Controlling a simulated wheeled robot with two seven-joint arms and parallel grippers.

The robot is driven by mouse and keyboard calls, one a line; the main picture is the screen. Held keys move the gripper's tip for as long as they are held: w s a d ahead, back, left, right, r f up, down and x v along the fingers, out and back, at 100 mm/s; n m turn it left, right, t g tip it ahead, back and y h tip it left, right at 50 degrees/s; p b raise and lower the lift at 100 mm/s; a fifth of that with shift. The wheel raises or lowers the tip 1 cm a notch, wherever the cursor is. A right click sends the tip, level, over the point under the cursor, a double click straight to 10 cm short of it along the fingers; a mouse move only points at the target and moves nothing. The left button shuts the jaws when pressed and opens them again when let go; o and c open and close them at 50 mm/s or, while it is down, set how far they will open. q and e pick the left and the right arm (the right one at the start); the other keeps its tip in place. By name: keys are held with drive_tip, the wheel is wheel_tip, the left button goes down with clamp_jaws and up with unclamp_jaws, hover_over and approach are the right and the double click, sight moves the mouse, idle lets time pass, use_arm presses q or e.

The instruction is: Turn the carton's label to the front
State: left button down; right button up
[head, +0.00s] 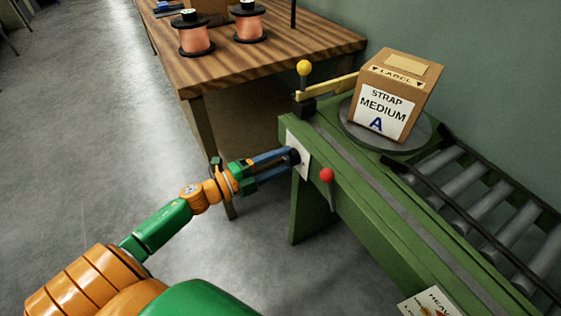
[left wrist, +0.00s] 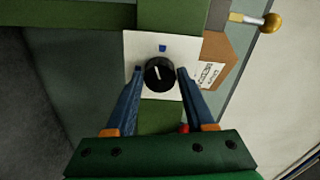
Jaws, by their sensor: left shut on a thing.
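The brown carton (head: 428,100) stands on a round grey turntable (head: 419,140). Its white label (head: 381,112), reading STRAP MEDIUM A, is on the side facing me and slightly left. My left gripper (head: 291,156) is shut on a black knob (left wrist: 160,76) on the green stand's side. The knob sits on a white plate (left wrist: 137,50) with a small blue mark above it; its white pointer line is near upright, tilted slightly left. In the left wrist view, part of the carton (left wrist: 215,47) and its label show behind the plate. My right gripper is not in view.
A red ball lever (head: 327,175) sticks out right of the knob. A yellow ball (head: 304,67) and yellow bar (head: 331,87) stand left of the carton. A roller conveyor (head: 470,185) runs right. A wooden table (head: 270,60) holds copper spools (head: 194,38).

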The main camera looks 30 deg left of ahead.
use_arm(q)
drive_tip(key=shift+m+b, duration=0.35)
drive_tip(key=shift+m, duration=1.65)
drive_tip(key=shift+c, duration=1.3)
unclamp_jaws()
drive_tip(key=v, duration=0.7)
